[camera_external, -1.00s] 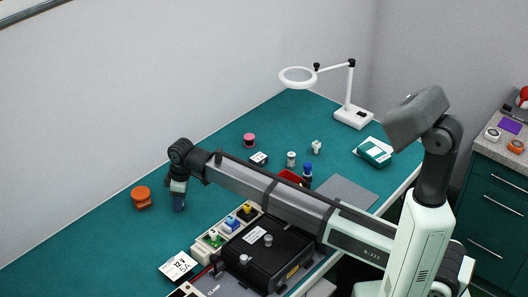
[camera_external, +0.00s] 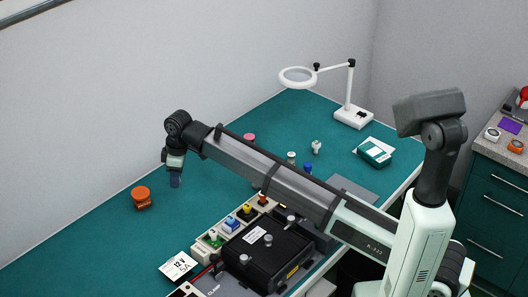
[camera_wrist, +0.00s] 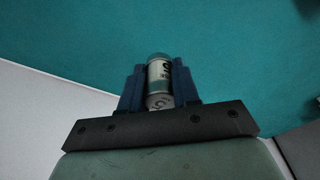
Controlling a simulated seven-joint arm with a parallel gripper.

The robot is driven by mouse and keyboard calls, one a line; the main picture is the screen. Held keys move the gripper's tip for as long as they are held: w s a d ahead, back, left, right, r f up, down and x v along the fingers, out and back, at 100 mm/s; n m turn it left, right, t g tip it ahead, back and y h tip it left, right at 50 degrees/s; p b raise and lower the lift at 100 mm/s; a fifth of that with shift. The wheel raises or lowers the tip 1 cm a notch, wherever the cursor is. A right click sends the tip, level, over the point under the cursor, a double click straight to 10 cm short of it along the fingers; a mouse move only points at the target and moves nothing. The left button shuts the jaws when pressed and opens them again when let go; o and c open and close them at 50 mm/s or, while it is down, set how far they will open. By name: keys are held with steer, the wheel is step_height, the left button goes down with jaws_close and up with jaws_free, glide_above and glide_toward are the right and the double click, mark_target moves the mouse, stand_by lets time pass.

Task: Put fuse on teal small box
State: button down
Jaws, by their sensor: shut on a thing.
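The fuse (camera_wrist: 159,80) is a small cylinder with a pale printed label, seen in the wrist view between the two blue fingers of my gripper (camera_wrist: 158,85). My gripper is shut on it. In the external view my gripper (camera_external: 174,181) points down, above the left part of the teal bench; the fuse cannot be made out there.
An orange-topped jar (camera_external: 141,196) stands left of my gripper. A black case (camera_external: 265,250) and a row of coloured parts (camera_external: 235,224) lie at the front. A white lamp (camera_external: 350,112) stands behind the teal box. Small bottles (camera_external: 308,169) and a white part (camera_external: 316,147) stand mid-bench.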

steer(key=w+d+r+m, duration=0.1)
steer(key=w+d+m, duration=0.2)
steer(key=w+d, duration=1.05)
step_height(320, 180, up, 2)
steer(key=m+t+h, duration=0.1)
steer(key=m, duration=0.9)
glide_above(374, 151)
steer(key=shift+s+d+f, duration=0.1)
steer(key=shift+s+f, duration=0.05)
steer(key=shift+f, duration=4.5)
steer(key=shift+f, duration=0.1)
steer(key=c, duration=0.8)
jaws_free()
